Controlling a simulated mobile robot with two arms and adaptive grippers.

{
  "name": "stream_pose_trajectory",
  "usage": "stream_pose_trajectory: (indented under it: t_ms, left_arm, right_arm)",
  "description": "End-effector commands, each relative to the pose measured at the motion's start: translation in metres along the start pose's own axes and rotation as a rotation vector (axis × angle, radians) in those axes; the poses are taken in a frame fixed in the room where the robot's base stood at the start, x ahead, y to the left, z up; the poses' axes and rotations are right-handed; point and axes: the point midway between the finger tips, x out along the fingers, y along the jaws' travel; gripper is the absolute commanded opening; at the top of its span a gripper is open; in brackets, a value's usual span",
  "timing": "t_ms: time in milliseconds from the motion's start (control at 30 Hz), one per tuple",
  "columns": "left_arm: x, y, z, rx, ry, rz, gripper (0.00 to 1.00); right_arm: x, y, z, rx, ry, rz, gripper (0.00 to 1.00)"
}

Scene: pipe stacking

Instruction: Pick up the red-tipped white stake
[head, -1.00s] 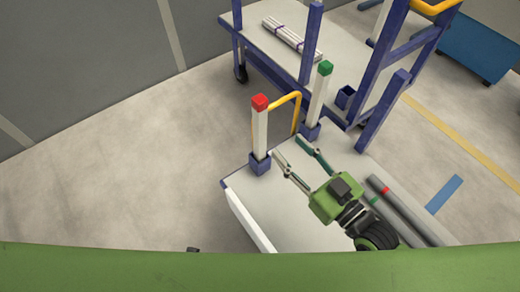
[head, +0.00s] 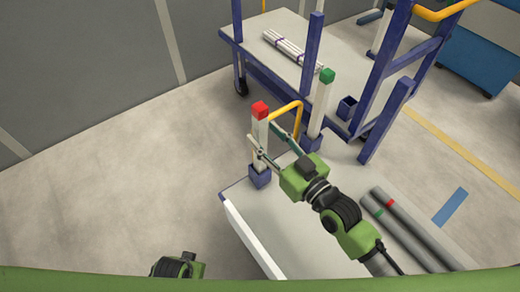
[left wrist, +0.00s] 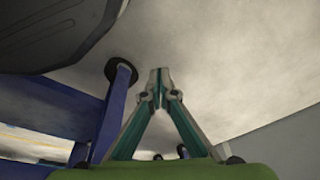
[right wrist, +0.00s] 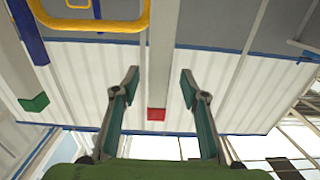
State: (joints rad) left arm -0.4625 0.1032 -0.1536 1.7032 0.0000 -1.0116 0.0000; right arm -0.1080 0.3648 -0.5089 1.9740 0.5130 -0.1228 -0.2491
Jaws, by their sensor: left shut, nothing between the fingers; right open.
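In the right wrist view the red tip (right wrist: 156,114) and the white stake (right wrist: 163,50) show between the two open fingers of the right gripper (right wrist: 158,82). Contact cannot be told. My left gripper shows in the left wrist view (left wrist: 158,78), shut and empty; its fingers are not visible in the head view.
A green-tipped white stake (head: 321,104) stands behind, with a yellow handle (head: 295,104) between the stakes. Grey pipes (head: 410,225) lie on the cart's right side. A blue-framed rack (head: 385,80) stands beyond. The floor on the left is clear.

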Motion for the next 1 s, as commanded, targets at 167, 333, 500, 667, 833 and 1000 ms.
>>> stream_pose_trajectory:
  t_ms: [167, 333, 500, 667, 833, 1000]
  left_arm:
    - [-0.009, -0.001, -0.006, -0.001, 0.006, -0.001, 0.00]
    - [-0.011, -0.001, -0.007, -0.001, 0.006, -0.001, 0.00]
    - [-0.011, -0.001, -0.007, -0.001, 0.006, -0.001, 0.00]
    - [-0.011, -0.001, -0.007, -0.001, 0.006, -0.001, 0.00]
    - [-0.011, -0.001, -0.007, -0.001, 0.006, -0.001, 0.00]
    - [-0.011, -0.001, -0.007, -0.001, 0.007, -0.001, 0.00]
  right_arm:
    - [0.025, 0.001, 0.002, 0.001, 0.002, 0.000, 0.40]
    - [0.031, 0.001, 0.001, 0.000, 0.000, -0.001, 0.40]
    - [0.030, 0.001, 0.001, 0.000, 0.000, 0.000, 0.33]
    - [0.030, 0.001, 0.001, 0.000, 0.000, 0.000, 0.00]
    - [0.030, 0.001, 0.000, -0.001, 0.003, 0.000, 0.00]
    - [0.030, 0.001, -0.002, -0.001, 0.003, 0.000, 0.00]
